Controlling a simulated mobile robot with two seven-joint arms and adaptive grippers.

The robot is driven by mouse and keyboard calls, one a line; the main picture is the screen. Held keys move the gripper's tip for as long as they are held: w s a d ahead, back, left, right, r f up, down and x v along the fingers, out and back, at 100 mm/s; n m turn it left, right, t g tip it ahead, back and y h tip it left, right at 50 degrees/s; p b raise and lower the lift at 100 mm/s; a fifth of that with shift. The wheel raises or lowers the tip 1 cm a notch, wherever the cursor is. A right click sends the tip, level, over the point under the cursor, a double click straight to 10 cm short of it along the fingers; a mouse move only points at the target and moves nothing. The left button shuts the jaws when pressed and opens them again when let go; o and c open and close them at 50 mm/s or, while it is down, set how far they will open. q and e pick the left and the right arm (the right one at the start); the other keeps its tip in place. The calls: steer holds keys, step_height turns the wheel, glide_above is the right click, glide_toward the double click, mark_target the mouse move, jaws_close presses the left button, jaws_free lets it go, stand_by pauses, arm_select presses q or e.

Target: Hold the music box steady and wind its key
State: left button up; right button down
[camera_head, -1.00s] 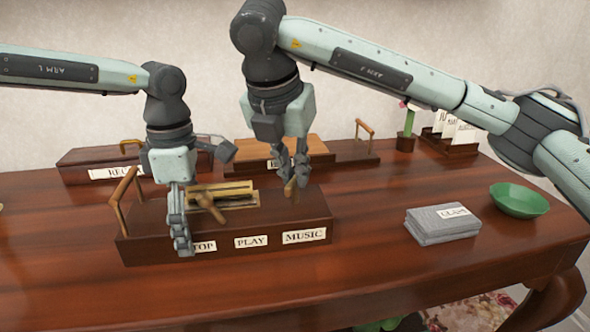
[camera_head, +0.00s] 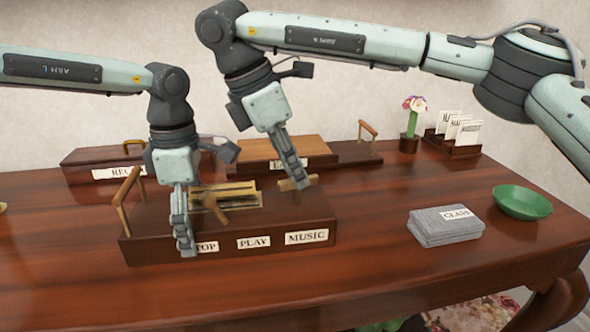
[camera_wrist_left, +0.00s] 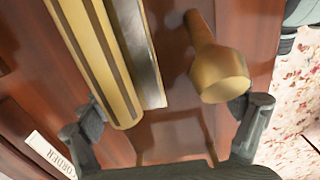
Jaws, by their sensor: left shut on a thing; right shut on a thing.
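The dark wooden music box (camera_head: 225,248) stands on the table, with labels TOP (partly covered), PLAY and MUSIC on its front. A brass cylinder (camera_wrist_left: 98,60) and a brass lever (camera_wrist_left: 218,70) lie on its top between my left fingers. My left gripper (camera_head: 183,235) is shut on the music box across its depth, one finger against the front face. The key (camera_head: 299,183) has a brass-coloured crossbar on a thin post at the box's right end. My right gripper (camera_head: 297,177) reaches down from above and is shut on the key, hiding part of it.
Two wooden boxes stand behind, a left one (camera_head: 85,160) and a right one (camera_head: 318,158). A folded grey cloth (camera_head: 445,233) and a green bowl (camera_head: 521,203) are at right. A flower (camera_head: 412,118) and a card rack (camera_head: 455,145) stand at the back.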

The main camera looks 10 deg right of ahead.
steer(key=shift+m, duration=0.4)
steer(key=c, duration=1.6)
jaws_free()
steer(key=v, duration=1.2)
steer(key=shift+w, duration=0.1)
